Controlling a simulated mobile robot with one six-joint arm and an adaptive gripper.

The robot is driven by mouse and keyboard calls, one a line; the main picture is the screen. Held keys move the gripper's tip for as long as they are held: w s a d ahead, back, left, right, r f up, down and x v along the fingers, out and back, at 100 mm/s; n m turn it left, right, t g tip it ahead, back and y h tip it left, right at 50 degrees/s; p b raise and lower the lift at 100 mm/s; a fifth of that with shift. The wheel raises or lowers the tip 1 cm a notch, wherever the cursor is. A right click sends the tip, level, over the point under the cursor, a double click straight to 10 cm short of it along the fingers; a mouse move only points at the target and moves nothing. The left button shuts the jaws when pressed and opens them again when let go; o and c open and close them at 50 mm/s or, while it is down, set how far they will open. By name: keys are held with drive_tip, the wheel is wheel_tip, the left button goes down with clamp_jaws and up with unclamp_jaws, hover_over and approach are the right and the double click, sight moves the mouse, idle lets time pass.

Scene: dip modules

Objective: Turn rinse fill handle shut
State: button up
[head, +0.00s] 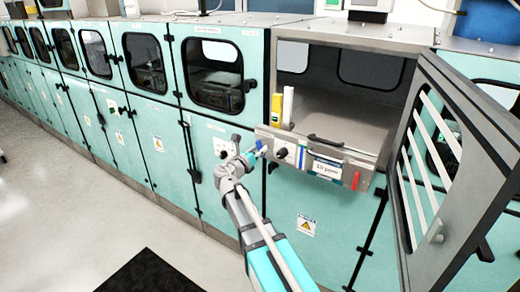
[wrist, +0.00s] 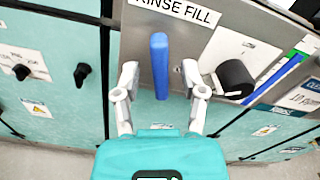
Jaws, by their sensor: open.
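The rinse fill handle (wrist: 159,66) is a blue lever on a grey metal panel (wrist: 200,48), below a white RINSE FILL label (wrist: 178,10) in the wrist view. Its long axis runs up and down in that picture. My gripper (wrist: 160,84) is open, with one light grey finger on each side of the lever's lower part. A gap shows on both sides, and I see no clear contact. In the head view my gripper (head: 257,152) is at the left end of the panel, and it largely hides the handle there.
A black knob (wrist: 235,77) is close to the right finger. A red handle (head: 355,180) is on the panel's right end. The open cabinet door (head: 462,170) stands out at the right. Closed teal cabinets (head: 150,130) line the left, with open floor in front.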

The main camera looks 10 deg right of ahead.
drive_tip(key=shift+w+d, duration=0.45)
drive_tip(key=shift+d, duration=0.05)
clamp_jaws()
